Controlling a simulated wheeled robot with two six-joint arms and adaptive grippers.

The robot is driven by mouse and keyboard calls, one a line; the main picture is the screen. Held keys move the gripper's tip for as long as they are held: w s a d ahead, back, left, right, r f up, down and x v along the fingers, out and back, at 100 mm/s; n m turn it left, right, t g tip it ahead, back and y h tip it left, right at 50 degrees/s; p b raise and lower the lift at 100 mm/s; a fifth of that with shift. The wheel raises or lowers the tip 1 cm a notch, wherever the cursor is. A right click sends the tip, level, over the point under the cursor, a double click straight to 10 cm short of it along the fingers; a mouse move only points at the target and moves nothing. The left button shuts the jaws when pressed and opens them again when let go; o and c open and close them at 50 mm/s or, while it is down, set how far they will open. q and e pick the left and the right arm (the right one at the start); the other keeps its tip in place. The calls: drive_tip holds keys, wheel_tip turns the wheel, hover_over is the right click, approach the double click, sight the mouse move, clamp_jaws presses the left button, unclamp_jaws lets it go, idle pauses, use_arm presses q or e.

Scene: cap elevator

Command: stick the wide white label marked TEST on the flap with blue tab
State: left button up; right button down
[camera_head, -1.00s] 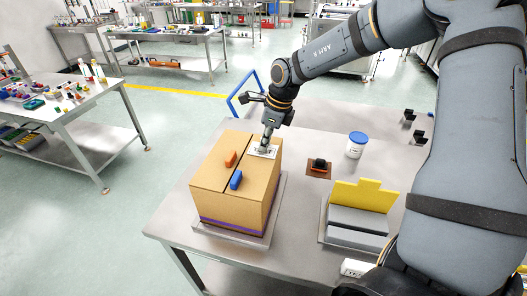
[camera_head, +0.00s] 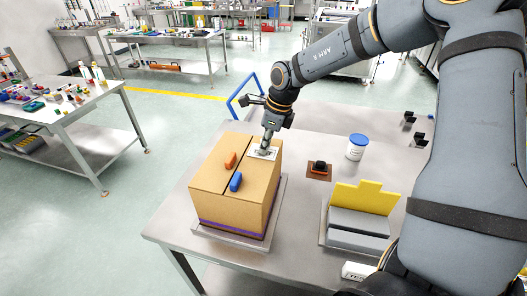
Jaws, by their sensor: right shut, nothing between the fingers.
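A cardboard box (camera_head: 232,205) stands on a metal tray (camera_head: 222,237) on the table. Its top has two flaps split by a dark seam. One flap bears an orange tab (camera_head: 231,160), the flap with the blue tab (camera_head: 236,181) lies on the near right side of the seam. A white label (camera_head: 258,154) with dark print lies on the box top at the far right; its text is too small to read. My right gripper (camera_head: 265,151) is shut, pointing down at the label, its tips at or just above it. My left gripper is not in view.
A grey holder with a yellow plate (camera_head: 364,196) stands right of the box. A white tub with blue lid (camera_head: 356,146) and a small black and orange object on a brown pad (camera_head: 319,169) are behind it. A blue handle (camera_head: 244,92) rises behind the box.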

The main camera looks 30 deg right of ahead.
drive_tip(key=shift+f, duration=0.1)
idle(0.4)
drive_tip(key=shift+r+p, duration=1.05)
drive_tip(key=shift+r, duration=1.5)
